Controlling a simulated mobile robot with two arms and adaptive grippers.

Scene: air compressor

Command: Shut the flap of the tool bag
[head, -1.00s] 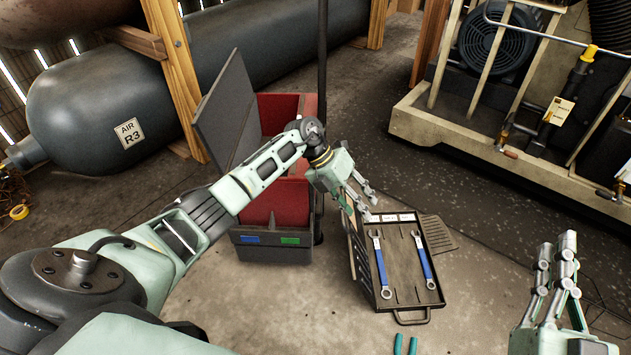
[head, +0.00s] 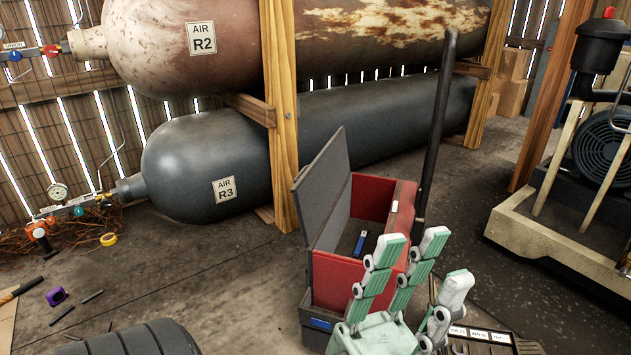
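My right gripper is out of view.
A red-walled box (head: 335,283) with its grey lid (head: 322,188) raised stands behind my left gripper. A dark upright pole (head: 436,130) is beside it. Grey tank R3 (head: 195,165) lies behind; compressor framing (head: 560,240) is at right.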

